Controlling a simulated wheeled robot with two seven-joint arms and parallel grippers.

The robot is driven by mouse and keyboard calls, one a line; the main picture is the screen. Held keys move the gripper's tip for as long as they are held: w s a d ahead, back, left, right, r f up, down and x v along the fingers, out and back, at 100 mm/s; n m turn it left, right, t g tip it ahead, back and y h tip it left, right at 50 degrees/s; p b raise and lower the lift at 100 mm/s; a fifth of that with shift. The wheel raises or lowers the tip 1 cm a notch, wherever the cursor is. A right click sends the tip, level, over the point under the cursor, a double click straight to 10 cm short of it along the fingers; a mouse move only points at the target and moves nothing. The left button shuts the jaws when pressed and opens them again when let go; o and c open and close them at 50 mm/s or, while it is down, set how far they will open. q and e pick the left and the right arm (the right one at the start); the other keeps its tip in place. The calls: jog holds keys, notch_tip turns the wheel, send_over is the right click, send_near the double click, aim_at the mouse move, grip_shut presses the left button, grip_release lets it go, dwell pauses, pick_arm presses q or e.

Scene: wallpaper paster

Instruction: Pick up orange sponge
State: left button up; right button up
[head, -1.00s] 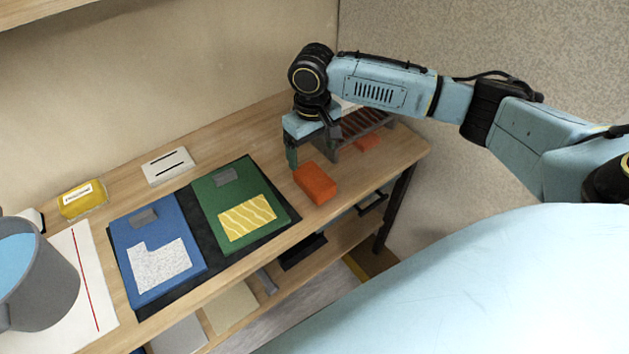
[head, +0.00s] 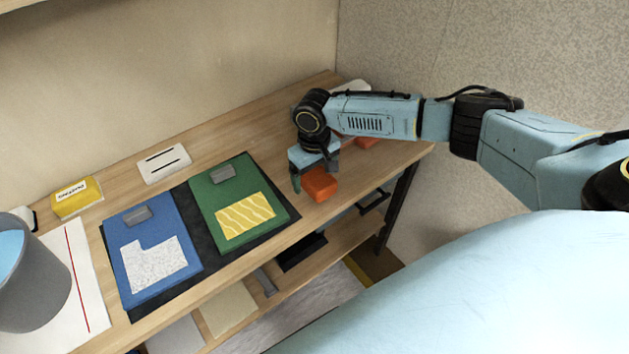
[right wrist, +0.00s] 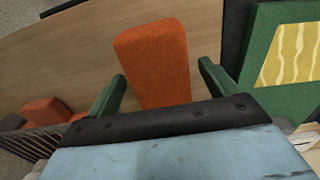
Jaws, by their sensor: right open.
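The orange sponge (head: 320,184) is a block lying on the wooden table, right of the green board. In the right wrist view the sponge (right wrist: 156,62) lies between my two green fingers, with gaps on both sides; its near end is hidden by the gripper body. My right gripper (head: 314,181) is open and low over the sponge, pointing down; in the head view it hides part of the sponge. Its fingers (right wrist: 157,82) also show in the right wrist view. My left gripper is not in view.
More orange blocks (right wrist: 45,111) lie by a slatted rack, partly hidden behind my arm in the head view. A green board (head: 236,200) and blue board (head: 152,250) lie on a black mat left of the sponge. A grey bucket (head: 35,285) stands far left.

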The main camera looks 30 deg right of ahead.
aim_at(314, 173)
jog(key=shift+f, duration=0.4)
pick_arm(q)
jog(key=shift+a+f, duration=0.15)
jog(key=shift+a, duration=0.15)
pick_arm(e)
jog(key=shift+c, duration=0.2)
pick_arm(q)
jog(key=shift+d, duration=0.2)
pick_arm(e)
jog(key=c, duration=1)
